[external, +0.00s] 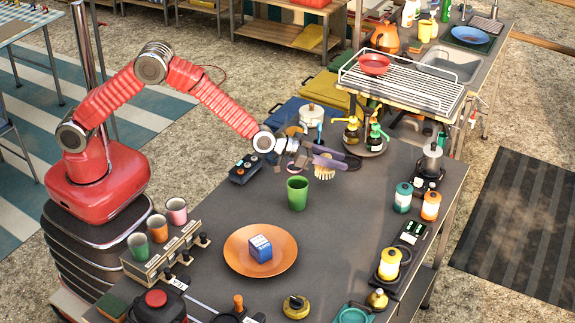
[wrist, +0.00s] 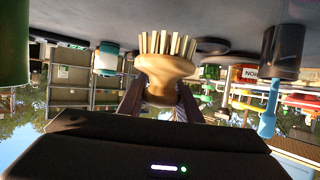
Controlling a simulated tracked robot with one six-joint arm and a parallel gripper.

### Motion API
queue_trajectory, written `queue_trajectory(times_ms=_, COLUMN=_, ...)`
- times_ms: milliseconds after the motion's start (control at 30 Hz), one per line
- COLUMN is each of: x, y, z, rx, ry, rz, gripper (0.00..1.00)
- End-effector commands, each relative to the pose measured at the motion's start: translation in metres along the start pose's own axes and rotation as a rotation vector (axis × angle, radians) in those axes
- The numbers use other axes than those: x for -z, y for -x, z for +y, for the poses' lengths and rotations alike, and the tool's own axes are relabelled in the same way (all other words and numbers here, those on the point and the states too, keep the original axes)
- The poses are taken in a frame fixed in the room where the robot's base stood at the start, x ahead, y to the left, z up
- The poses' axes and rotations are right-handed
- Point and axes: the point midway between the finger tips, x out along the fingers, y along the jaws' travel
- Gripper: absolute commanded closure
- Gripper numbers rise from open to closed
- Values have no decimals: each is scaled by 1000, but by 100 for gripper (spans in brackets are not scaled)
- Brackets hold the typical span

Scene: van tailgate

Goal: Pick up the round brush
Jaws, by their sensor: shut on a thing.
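The round brush (external: 325,172) has a light wooden head and pale bristles. It is at the far part of the grey table, behind and right of the green cup (external: 297,192). My gripper (external: 312,157) is shut on it. In the wrist view the brush (wrist: 165,68) sits between the two dark fingers of my gripper (wrist: 161,98), bristles towards the grey tabletop, which shows at the top of that picture. I cannot tell whether the bristles touch the table. The fingers hide part of the brush.
A round tray (external: 372,147) with several small bottles stands just beyond the brush. A black control box (external: 245,167) lies left of my gripper. The tabletop right of the green cup is clear.

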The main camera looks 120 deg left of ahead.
Motion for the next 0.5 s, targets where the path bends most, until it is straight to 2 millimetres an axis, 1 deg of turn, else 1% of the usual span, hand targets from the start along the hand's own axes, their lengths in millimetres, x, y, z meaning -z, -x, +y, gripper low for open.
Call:
queue_trajectory(times_ms=33, x=11, y=4, z=0, rx=0, ry=2, rz=5, gripper=91)
queue_trajectory(times_ms=100, x=23, y=9, z=0, rx=0, ry=1, rz=4, gripper=91)
queue_trajectory(times_ms=233, x=41, y=17, z=0, rx=0, ry=2, rz=3, gripper=91)
queue_trajectory(times_ms=400, x=54, y=22, z=0, rx=1, ry=0, rz=2, gripper=91)
queue_trajectory(times_ms=500, x=56, y=23, z=0, rx=0, ry=0, rz=1, gripper=91)
